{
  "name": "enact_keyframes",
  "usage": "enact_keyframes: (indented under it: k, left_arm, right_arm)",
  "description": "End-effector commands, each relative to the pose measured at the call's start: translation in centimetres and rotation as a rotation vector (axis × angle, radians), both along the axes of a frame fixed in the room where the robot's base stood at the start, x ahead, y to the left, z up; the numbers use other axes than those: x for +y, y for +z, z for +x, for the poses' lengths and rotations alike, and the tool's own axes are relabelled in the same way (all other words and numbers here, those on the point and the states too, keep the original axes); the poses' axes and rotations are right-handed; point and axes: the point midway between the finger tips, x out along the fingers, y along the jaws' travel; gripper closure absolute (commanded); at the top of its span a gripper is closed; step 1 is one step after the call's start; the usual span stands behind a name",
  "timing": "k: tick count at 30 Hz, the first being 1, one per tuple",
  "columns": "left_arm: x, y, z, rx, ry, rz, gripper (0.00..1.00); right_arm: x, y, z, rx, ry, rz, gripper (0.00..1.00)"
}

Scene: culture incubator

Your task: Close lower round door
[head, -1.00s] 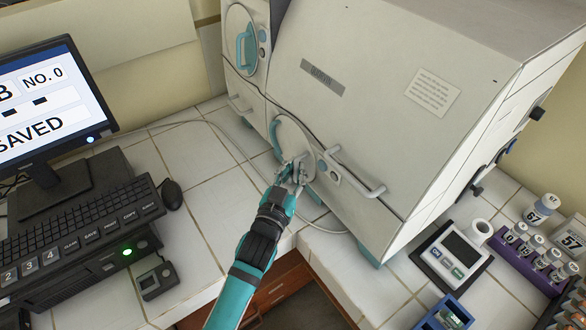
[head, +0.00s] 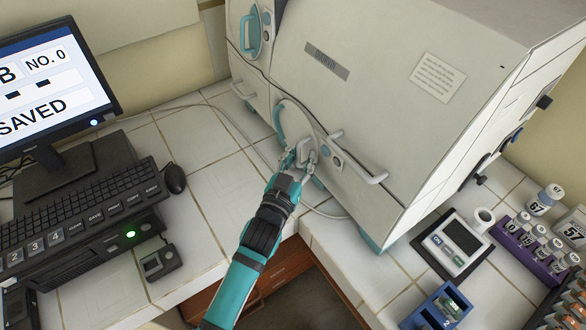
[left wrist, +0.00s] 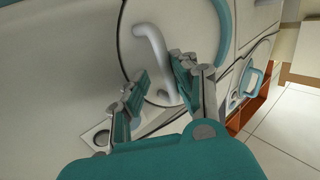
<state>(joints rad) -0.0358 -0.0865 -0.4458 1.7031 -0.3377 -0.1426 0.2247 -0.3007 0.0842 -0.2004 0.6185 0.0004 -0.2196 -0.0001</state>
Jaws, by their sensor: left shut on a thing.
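The lower round door (head: 294,122) is a pale disc with a teal edge, low on the front of the beige incubator (head: 400,90). My left gripper (head: 299,161) is at the lower part of this door. In the left wrist view, the door's pale bent handle (left wrist: 152,48) runs down between the two teal-and-grey fingers of my left gripper (left wrist: 155,92), which is shut on it. Part of the door is hidden behind the fingers. I cannot tell whether the door lies fully flush. My right gripper is not in view.
The upper round door (head: 250,32) has a teal handle. A white bar handle (head: 360,165) is right of the lower door. A monitor (head: 50,85) and keyboard (head: 85,215) stand left. A scale (head: 455,240) and vial rack (head: 530,250) are right. Tiled counter between is mostly clear.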

Motion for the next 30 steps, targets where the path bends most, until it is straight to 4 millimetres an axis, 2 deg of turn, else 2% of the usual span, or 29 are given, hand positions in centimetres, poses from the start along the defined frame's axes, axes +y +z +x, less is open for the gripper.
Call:
enact_keyframes:
  k: [9,15,21,30]
  left_arm:
    - [2.2,-0.3,-6.0,0.007,-0.004,0.000,0.79]
    - [3.8,-0.2,-9.2,0.005,-0.001,0.001,0.79]
    - [4.5,-0.1,-10.6,0.004,0.000,0.001,0.79]
    - [4.5,-0.1,-10.8,0.003,0.000,0.001,0.79]
  right_arm:
    - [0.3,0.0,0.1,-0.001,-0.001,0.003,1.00]
    - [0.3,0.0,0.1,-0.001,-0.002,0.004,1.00]
    - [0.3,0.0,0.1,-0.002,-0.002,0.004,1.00]
    - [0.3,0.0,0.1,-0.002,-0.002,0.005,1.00]
